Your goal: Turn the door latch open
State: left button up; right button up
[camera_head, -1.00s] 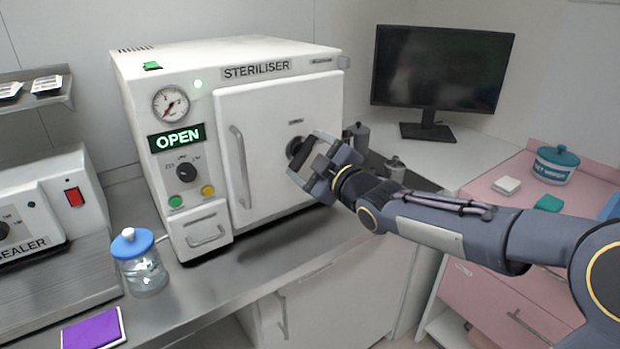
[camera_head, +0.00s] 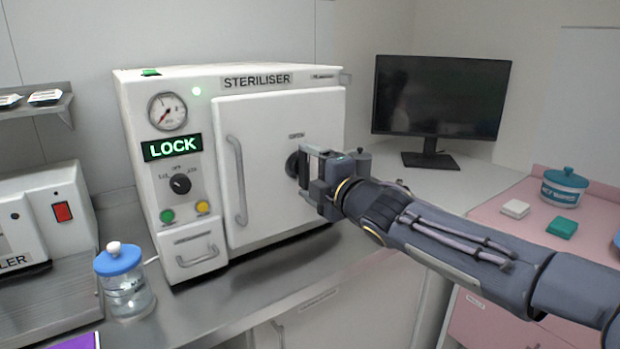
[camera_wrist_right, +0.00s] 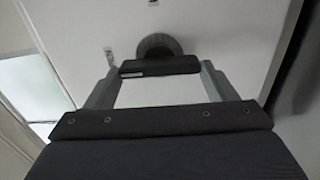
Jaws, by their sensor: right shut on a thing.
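The white steriliser (camera_head: 260,83) stands on the steel counter, its door (camera_head: 268,140) flush with the front. The door latch has a dark round hub (camera_head: 292,165) on the right part of the door; the hub also shows in the wrist view (camera_wrist_right: 158,45). My right gripper (camera_head: 306,168) is at the latch and shut on its dark lever (camera_wrist_right: 160,68), which spans between the two fingers in the wrist view. The gripper hides most of the lever in the head view. The green display (camera_head: 172,147) reads LOCK. My left gripper is not in view.
A blue-lidded jar (camera_head: 122,285) stands on the counter at the left, beside a sealer (camera_head: 40,215). A monitor (camera_head: 440,95) stands behind my right arm. A pink cabinet top (camera_head: 520,190) with small items is at the right.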

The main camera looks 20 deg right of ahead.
dwell(0.6)
jog(key=o, duration=1)
jog(key=p+v, duration=0.1)
jog(key=v, duration=0.6)
jog(key=shift+s+p, duration=0.35)
jog(key=shift+p, duration=0.05)
jog(key=shift+d, duration=0.15)
